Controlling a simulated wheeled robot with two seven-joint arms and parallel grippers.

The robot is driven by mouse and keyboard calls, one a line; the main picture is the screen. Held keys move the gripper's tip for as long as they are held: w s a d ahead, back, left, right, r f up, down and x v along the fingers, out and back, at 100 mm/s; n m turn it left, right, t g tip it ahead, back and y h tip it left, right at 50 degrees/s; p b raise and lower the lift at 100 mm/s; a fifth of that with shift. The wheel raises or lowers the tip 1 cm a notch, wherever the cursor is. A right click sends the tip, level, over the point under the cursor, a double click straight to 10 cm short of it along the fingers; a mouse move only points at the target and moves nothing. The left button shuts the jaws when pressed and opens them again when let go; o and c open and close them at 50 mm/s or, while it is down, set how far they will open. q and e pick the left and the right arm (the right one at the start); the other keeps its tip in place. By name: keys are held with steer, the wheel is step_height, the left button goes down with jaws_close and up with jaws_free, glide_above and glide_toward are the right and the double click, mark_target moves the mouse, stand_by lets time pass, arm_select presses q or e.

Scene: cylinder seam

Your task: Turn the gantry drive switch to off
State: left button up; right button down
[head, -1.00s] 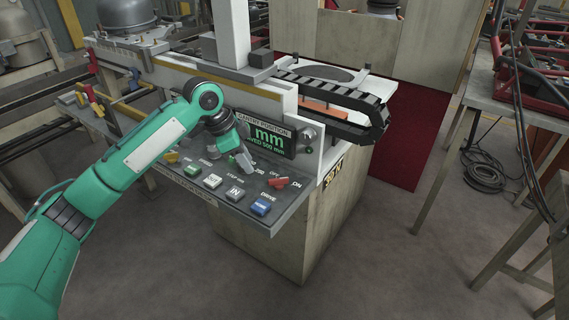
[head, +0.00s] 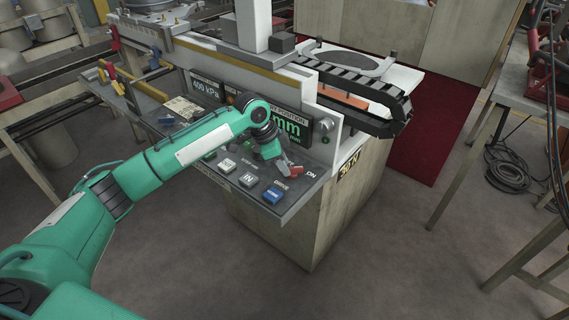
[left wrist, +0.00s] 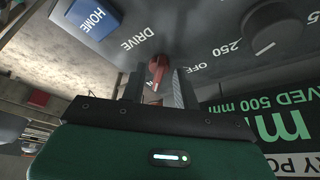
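The gantry drive switch is a small red lever (head: 296,171) on the sloping grey control panel (head: 306,190), near its right corner. The ON label lies just right of it. In the left wrist view the red lever (left wrist: 157,68) shows between my fingertips, with the DRIVE and OFF lettering nearby. My left gripper (head: 286,166) is down at the lever in the head view. Its two fingers (left wrist: 158,88) stand apart on either side of the lever, with visible gaps. Contact cannot be told, and the fingers hide part of the lever. My right gripper is out of view.
A blue HOME button (head: 273,195) and a white IN button (head: 248,179) sit left of the lever. The green-lettered display (head: 290,127) rises behind the panel. Free room lies in front.

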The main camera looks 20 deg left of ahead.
arm_select(q)
steer(key=shift+w+d+f, duration=0.1)
steer(key=shift+d+f, duration=0.1)
steer(key=shift+f, duration=0.3)
jaws_close()
